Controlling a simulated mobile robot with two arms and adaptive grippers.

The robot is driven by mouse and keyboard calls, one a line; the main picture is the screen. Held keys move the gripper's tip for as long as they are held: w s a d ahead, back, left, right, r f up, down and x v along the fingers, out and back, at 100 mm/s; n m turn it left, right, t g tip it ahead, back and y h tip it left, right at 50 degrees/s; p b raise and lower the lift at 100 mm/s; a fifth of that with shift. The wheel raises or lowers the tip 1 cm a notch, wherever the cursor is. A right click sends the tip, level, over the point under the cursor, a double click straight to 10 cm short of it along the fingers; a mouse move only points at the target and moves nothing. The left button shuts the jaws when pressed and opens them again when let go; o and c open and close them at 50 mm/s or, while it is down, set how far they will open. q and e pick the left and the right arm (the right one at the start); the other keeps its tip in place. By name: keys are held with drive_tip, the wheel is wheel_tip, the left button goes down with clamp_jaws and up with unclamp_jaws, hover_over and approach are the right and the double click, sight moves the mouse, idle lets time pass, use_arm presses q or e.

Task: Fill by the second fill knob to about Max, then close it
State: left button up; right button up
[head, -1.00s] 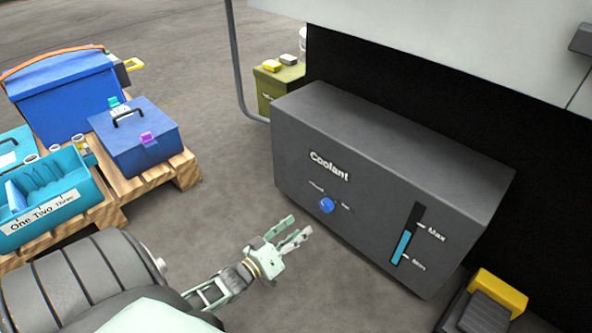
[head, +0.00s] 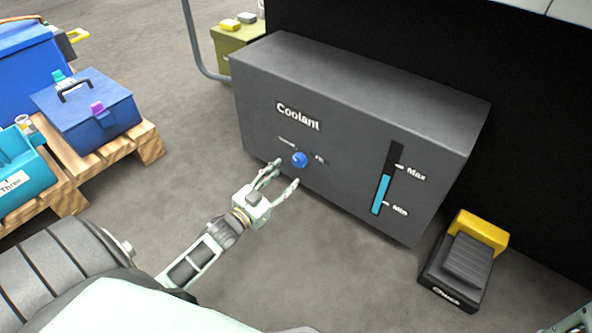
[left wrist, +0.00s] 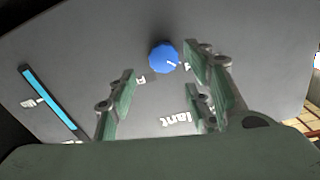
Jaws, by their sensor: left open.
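The blue round fill knob (head: 300,159) sits on the front of the grey Coolant box (head: 345,95). A label stands on each side of it; its white mark points toward the left label. The knob also shows in the left wrist view (left wrist: 163,57), beyond the fingers. The level gauge (head: 387,178) is right of it, its blue column ending a little below the Max tick. My left gripper (head: 287,172) is open and empty, its fingertips just in front of the knob, apparently not touching it. A pale green part, perhaps my right arm, shows in the bottom right corner.
A black and yellow pedal (head: 465,262) stands on the floor right of the box. A pallet (head: 140,160) with a blue toolbox (head: 88,115) and teal bin (head: 25,175) is at left. A grey pipe (head: 190,40) rises behind. Floor before the box is clear.

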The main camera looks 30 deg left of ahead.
sight(299, 164)
use_arm(q)
drive_tip(key=w+b, duration=0.1)
drive_tip(key=w, duration=0.1)
drive_tip(key=w+b, duration=0.1)
drive_tip(key=w, duration=0.1)
drive_tip(key=w+b, duration=0.1)
drive_tip(key=w, duration=0.1)
drive_tip(key=shift+w+d+b, duration=0.15)
drive_tip(key=shift+d+b, duration=0.1)
drive_tip(key=shift+b, duration=0.05)
drive_tip(key=shift+w, duration=0.35)
drive_tip(key=shift+c, duration=0.4)
drive_tip(key=shift+d, duration=0.15)
drive_tip(key=c, duration=1)
